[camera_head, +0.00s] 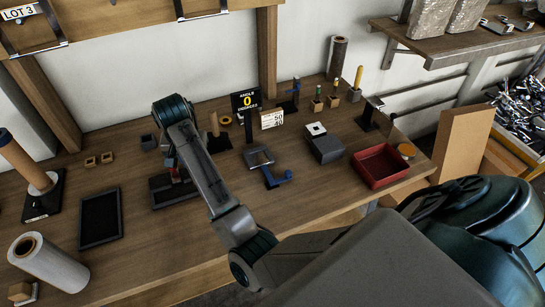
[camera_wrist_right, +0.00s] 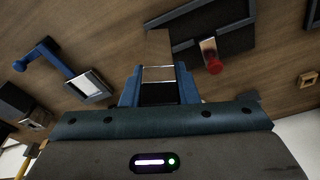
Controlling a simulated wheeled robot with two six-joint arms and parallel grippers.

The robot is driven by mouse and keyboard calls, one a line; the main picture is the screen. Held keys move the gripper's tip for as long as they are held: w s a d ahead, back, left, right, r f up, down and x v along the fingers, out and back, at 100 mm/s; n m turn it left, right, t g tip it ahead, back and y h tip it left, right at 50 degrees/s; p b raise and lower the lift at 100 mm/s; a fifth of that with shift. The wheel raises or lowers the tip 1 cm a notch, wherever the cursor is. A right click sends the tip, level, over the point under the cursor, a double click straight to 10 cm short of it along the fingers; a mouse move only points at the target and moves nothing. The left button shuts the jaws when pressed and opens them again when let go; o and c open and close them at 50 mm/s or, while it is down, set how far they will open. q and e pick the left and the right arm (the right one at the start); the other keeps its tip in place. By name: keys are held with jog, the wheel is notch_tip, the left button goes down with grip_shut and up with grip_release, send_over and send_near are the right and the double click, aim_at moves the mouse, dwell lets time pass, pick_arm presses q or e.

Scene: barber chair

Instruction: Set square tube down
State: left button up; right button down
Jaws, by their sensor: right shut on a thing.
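In the right wrist view my right gripper (camera_wrist_right: 159,88) is shut on the square tube (camera_wrist_right: 158,52), which sticks out between its two blue fingers. The tube has a brownish face and a shiny band near the fingers. Wooden tabletop shows around the tube; I cannot tell whether it touches the table. In the head view my right arm reaches over the bench (camera_head: 130,235), and I cannot make out its fingers or the tube clearly. My left gripper is in neither view.
A dark tray (camera_head: 160,202) with a red-ended piece (camera_wrist_right: 213,65) is close to the tube. A blue-handled tool with a square frame (camera_head: 262,158) lies right of my arm. A dark box (camera_head: 326,148), a red bin (camera_head: 380,166) and a flat black tray (camera_head: 100,218) also occupy the bench.

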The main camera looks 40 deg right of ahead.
jog(key=s+d+n+p, duration=0.2)
jog(key=s+d+p, duration=0.1)
jog(key=s, duration=1.3)
jog(key=s+d+n+p, duration=0.2)
jog(key=s+d, duration=0.2)
jog(key=s, duration=1.2)
jog(key=w+d+f+p, duration=0.2)
jog(key=w, duration=0.5)
jog(key=w+d+f+p, duration=0.3)
jog(key=w, duration=0.4)
jog(key=shift+w+d+y+p, duration=0.15)
jog(key=shift+d+y+p, duration=0.1)
jog(key=shift+y+p, duration=0.1)
jog(key=shift+f, duration=0.1)
